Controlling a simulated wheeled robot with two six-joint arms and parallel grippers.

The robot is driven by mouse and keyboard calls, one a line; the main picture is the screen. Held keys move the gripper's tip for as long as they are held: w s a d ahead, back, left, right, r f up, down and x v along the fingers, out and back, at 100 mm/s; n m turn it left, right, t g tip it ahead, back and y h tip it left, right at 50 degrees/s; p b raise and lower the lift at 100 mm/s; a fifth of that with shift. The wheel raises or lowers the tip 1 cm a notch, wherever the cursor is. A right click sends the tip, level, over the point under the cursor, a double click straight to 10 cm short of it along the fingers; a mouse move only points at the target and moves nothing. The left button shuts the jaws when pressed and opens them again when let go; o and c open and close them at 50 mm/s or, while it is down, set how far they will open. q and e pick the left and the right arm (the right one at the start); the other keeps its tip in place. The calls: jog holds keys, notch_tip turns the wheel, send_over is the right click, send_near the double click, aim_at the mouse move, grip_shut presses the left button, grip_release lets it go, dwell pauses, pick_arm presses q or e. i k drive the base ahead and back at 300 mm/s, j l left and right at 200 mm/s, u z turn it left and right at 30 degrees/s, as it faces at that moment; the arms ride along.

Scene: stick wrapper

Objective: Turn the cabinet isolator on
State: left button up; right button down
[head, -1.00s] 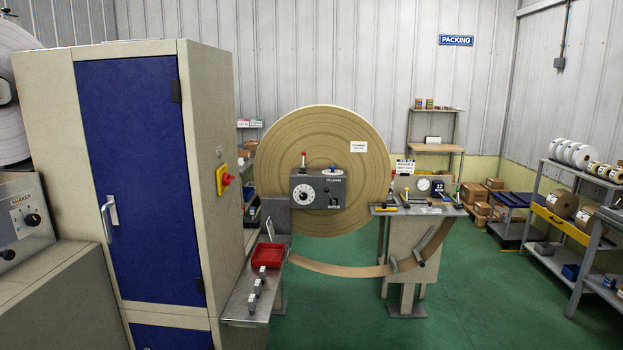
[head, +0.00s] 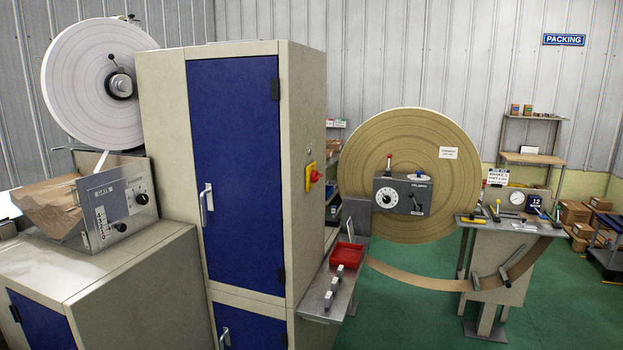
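The cabinet (head: 300,140) is tall and beige with a blue door (head: 236,170) and a silver door handle (head: 207,200). The isolator (head: 314,177) is a red rotary knob on a yellow plate, on the cabinet's right side face. It is seen at a steep angle, and I cannot tell its on or off position. Neither of my grippers shows in the head view.
A steel shelf (head: 325,308) with a red tray (head: 347,256) juts out low beside the cabinet's right side. A large brown paper reel (head: 440,150) stands behind it. A grey control box (head: 115,205) and white reel (head: 75,90) are at left. Green floor (head: 400,320) is open at front right.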

aim_at(315, 177)
jog(key=l+u, duration=0.1)
jog(key=u, duration=0.7)
jog(key=i+l+u, duration=0.1)
jog(key=l+u, duration=0.2)
jog(key=i+l+u, duration=0.1)
jog(key=l+u, duration=0.55)
jog(key=l, duration=0.25)
jog(key=l+u, duration=0.1)
jog(key=l, duration=0.45)
jog(key=l+u, duration=0.15)
jog(key=l, duration=0.4)
jog(key=k+l+u, duration=0.1)
jog(key=l, duration=0.45)
jog(key=k+l+u, duration=0.15)
jog(key=l, duration=0.4)
jog(key=l+u, duration=0.1)
jog(key=l, duration=0.45)
jog(key=k+l, duration=0.1)
jog(key=l, duration=0.35)
jog(key=k+l, duration=0.15)
jog(key=l, duration=0.3)
jog(key=k+l, duration=0.1)
jog(key=l, duration=0.35)
jog(key=k+l, duration=0.1)
jog(key=l, duration=0.35)
